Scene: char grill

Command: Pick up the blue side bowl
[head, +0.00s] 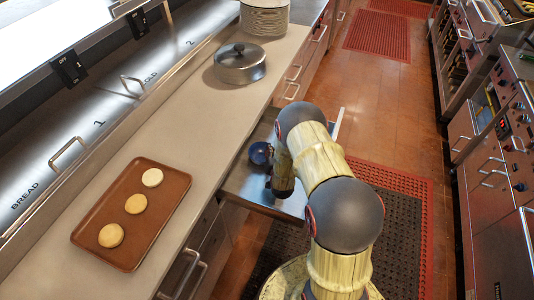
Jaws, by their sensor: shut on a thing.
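The blue side bowl (260,154) is a small dark-blue bowl in the head view, at the left part of an open steel drawer (237,182) below the counter. My gripper (269,170) reaches down over the drawer and is shut on the bowl's near side. My own arm hides most of the fingers and part of the drawer. I cannot tell whether the bowl touches the drawer floor or is held above it.
Cooking units (500,150) stand on the right. The floor aisle (400,120) between is clear.

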